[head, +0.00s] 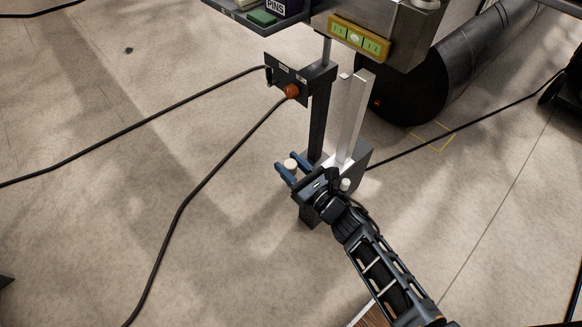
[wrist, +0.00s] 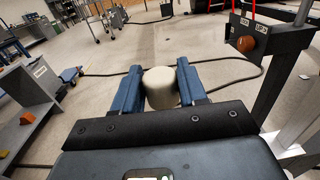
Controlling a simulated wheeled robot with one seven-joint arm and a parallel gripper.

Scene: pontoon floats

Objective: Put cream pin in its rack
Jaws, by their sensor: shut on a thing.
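The cream pin (head: 290,164) is a short, pale round piece. In the wrist view the cream pin (wrist: 160,87) stands between the two blue fingers, which press on both its sides. My gripper (head: 286,167) is shut on it, held above the floor, left of a dark post and grey base block. A bin labelled PINS (head: 277,8) is cut off at the top edge. I cannot make out which part is the pin's rack.
A dark labelled box (head: 300,78) with an orange knob (head: 291,91) is on the post; the knob also shows in the wrist view (wrist: 245,44). A black cable (head: 183,205) crosses the floor. A large black cylinder (head: 420,75) is at upper right. Floor at left is mostly clear.

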